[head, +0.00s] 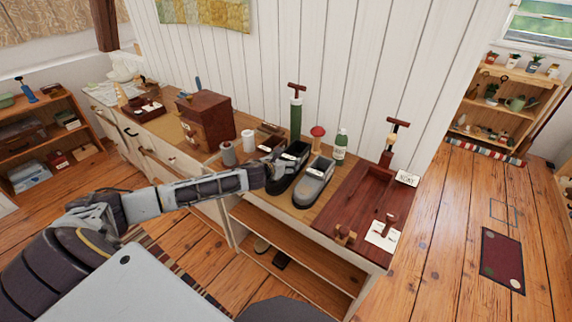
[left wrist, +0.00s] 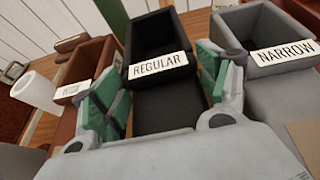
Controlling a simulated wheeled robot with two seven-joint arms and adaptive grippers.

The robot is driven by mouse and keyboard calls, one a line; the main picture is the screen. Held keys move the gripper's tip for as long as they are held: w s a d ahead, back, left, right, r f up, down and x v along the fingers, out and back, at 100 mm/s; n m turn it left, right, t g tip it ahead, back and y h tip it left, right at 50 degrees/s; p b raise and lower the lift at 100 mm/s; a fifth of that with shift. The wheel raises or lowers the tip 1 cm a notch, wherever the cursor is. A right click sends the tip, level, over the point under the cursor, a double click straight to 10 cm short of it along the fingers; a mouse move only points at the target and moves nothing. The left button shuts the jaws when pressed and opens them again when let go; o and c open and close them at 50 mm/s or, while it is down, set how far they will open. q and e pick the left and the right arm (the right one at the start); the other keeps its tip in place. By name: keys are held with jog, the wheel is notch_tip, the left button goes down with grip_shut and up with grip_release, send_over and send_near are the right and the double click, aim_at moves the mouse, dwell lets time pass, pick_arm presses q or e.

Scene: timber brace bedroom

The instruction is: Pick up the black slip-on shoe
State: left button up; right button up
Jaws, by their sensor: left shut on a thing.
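The black slip-on shoe (head: 290,165) is on the wooden top of the cabinet, with a white tag at its opening. In the left wrist view the black shoe (left wrist: 165,118) carries a tag reading "REGULAR". My left gripper (head: 272,174) reaches in from the left. Its green-padded fingers (left wrist: 160,88) lie on either side of the black shoe, shut on it. I cannot tell whether the sole is clear of the surface. My right gripper is in neither view.
A grey shoe (head: 314,182) tagged "NARROW" stands close on the right, a brown one (left wrist: 92,70) on the left. A green cylinder with a T-handle (head: 296,112), a red-capped item (head: 317,137) and a bottle (head: 340,148) stand behind. A dark red tray (head: 340,208) lies right.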

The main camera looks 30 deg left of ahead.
pick_arm(q)
notch_tip(320, 180, up, 7)
jog(key=shift+r+p, duration=0.15)
jog(key=shift+p, duration=0.3)
jog(key=shift+r, duration=0.8)
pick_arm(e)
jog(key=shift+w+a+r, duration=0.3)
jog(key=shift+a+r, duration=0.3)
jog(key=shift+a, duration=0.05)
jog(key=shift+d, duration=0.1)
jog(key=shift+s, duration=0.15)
